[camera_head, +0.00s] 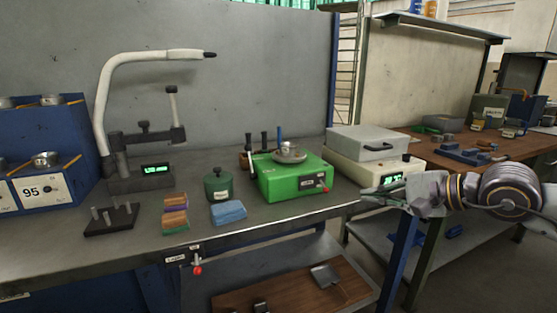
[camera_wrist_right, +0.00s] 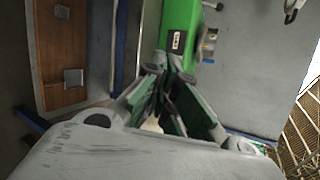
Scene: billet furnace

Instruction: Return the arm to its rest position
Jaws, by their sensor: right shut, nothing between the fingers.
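My right gripper (camera_head: 376,199) comes in from the right in the head view, just off the right end of the grey workbench (camera_head: 270,217). It is in front of the white box with a green display (camera_head: 385,177). In the right wrist view its fingers (camera_wrist_right: 174,62) are closed together with nothing between them. The green device (camera_head: 290,178), with a small metal dish (camera_head: 289,152) on top, stands to the left of the gripper. My left gripper does not show in either view.
Blue and brown blocks (camera_head: 228,212), a dark green pot (camera_head: 218,186) and a white-armed stand (camera_head: 103,95) occupy the bench. A blue rack (camera_head: 40,165) is at left. A wooden-topped bench (camera_head: 460,149) with tools stands behind my right arm.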

